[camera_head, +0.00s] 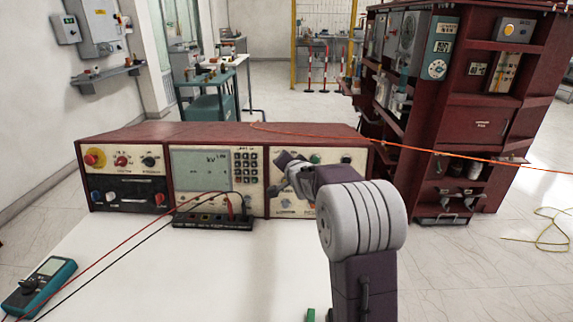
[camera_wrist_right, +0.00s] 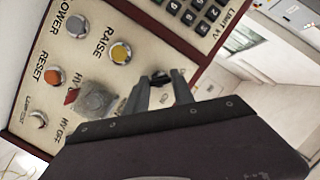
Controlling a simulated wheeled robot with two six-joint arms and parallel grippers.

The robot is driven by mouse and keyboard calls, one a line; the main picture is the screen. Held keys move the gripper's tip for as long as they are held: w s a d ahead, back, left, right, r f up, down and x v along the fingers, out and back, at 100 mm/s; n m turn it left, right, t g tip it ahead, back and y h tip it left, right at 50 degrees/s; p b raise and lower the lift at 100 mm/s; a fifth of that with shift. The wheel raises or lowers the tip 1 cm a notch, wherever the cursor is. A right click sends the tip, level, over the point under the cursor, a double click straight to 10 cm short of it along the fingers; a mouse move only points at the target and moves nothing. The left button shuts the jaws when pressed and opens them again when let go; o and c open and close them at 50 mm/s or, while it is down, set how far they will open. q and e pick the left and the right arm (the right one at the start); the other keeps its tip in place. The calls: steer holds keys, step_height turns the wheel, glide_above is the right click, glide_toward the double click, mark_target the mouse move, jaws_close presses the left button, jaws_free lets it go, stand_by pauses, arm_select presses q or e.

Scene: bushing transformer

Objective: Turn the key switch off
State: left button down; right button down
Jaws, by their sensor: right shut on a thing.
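My right gripper (camera_wrist_right: 162,88) is at the right-hand section of the control panel (camera_wrist_right: 75,52). Its two grey fingers are shut around a small black part (camera_wrist_right: 160,77) on the panel face, which looks like the key switch. Its shape and turned position are mostly hidden between the fingers. In the head view my right arm covers much of this section of the maroon console (camera_head: 340,132). My left gripper is not in view.
The wrist view shows a yellow RAISE button (camera_wrist_right: 120,52), a silver LOWER button (camera_wrist_right: 75,27), an orange RESET button (camera_wrist_right: 52,75) and a clear cover (camera_wrist_right: 97,100). A teal meter (camera_head: 40,285) and a black terminal box (camera_head: 212,219) with leads are on the white table (camera_head: 190,280).

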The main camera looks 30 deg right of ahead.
steer(key=shift+f, duration=0.1)
steer(key=c, duration=1.1)
jaws_free()
steer(key=p+v, duration=0.1)
steer(key=v, duration=0.8)
steer(key=shift+p, duration=0.3)
